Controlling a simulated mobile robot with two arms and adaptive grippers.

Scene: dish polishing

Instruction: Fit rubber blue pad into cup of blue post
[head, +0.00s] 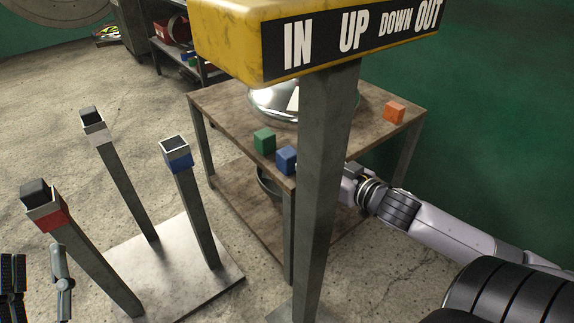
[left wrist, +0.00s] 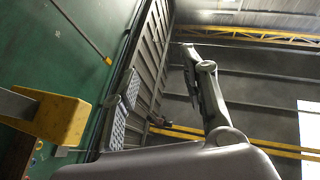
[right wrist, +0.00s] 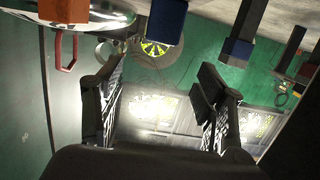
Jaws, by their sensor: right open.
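The blue pad (head: 287,160) is a small block on the near corner of the table. It also shows in the right wrist view (right wrist: 168,22), ahead of the gap between my fingers and apart from them. The blue post (head: 176,152) stands left of the table, its square cup facing up and seemingly empty. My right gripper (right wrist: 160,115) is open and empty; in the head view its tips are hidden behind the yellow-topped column. My left gripper (head: 38,287) is open and empty at the lower left; it also shows in the left wrist view (left wrist: 163,105).
A green block (head: 264,140), an orange block (head: 394,112) and a shiny round dish (head: 272,104) are on the table (head: 225,110). A red post (head: 45,218) and a white post (head: 95,130) hold dark pads. The yellow-topped column (head: 325,190) stands before the table.

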